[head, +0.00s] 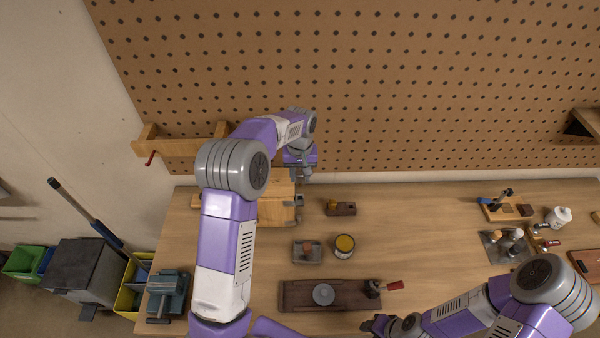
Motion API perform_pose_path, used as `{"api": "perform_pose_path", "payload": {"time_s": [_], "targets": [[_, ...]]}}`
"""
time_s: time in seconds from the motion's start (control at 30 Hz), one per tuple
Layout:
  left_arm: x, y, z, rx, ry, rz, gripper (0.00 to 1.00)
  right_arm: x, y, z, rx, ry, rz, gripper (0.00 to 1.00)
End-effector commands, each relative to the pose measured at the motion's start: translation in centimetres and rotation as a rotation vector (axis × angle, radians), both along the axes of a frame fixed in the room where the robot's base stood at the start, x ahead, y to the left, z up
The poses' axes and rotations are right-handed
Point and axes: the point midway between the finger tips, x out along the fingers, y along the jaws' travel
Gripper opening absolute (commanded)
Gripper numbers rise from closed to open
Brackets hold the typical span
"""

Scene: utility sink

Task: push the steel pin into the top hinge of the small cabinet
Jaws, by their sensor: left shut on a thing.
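The small cabinet (277,212) is a light wooden box on the bench, partly hidden behind my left arm. A small grey metal hinge part (299,200) shows at its right edge. My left gripper (300,177) points down just above the cabinet's back right corner, close to that hinge part. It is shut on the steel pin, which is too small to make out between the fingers. I cannot tell whether the pin touches the hinge. My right gripper (376,325) is low at the front of the bench, away from the cabinet; its jaws are not clear.
A wooden plane (341,209), a small tray (307,252), a yellow-topped tin (344,246) and a long dark wooden tray (296,296) lie right and front of the cabinet. A vise (167,295) sits at left. Pegboard (400,80) rises behind. The bench's right middle is clear.

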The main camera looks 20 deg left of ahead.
Motion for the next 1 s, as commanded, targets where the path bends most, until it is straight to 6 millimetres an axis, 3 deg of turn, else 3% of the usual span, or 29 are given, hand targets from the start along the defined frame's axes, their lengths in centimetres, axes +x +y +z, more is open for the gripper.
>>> {"api": "perform_pose_path", "payload": {"time_s": [0.6, 1.0], "targets": [[0.0, 0.0, -5.3, 0.000, 0.001, 0.001, 0.05, 0.0, 0.0, -3.6, 0.000, -0.001, 0.000, 0.43], [0.0, 0.0, -5.5, 0.000, 0.001, 0.001, 0.05, 0.0, 0.0, -3.7, 0.000, 0.000, 0.000, 0.43]]}}
